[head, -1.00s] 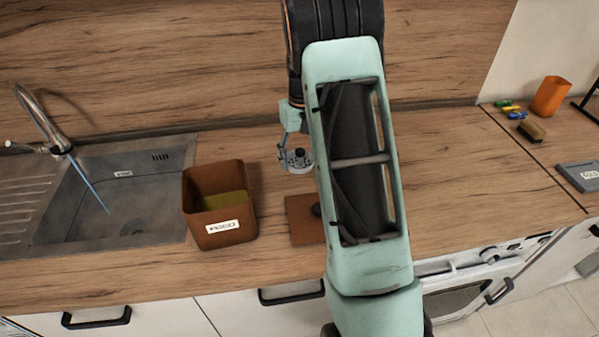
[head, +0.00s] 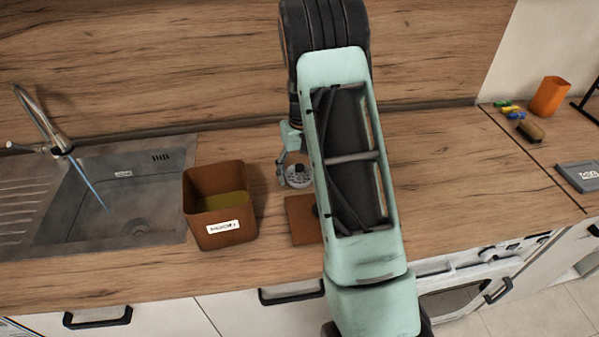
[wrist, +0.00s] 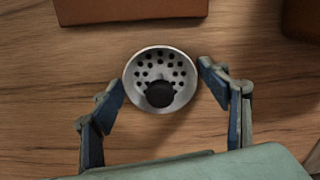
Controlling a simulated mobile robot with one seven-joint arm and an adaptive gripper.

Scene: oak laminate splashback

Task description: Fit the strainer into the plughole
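The strainer (head: 298,177), a round metal cup with holes and a black knob, stands on the wooden worktop right of the brown box. In the wrist view the strainer (wrist: 148,58) faces up between my fingers. My gripper (wrist: 160,80) is open, one finger at each side of it, very close to its rim; I cannot tell whether they touch. In the head view my gripper (head: 290,168) is partly hidden behind my arm. The plughole (head: 136,228) is a dark round spot in the floor of the grey sink (head: 100,185) at the left.
A brown box (head: 220,226) with a label stands between sink and strainer. A brown board (head: 303,220) lies in front of the strainer, partly hidden by my arm. The tap (head: 45,122) pours a thin stream into the sink. An orange cup (head: 549,97) and brush (head: 531,130) are far right.

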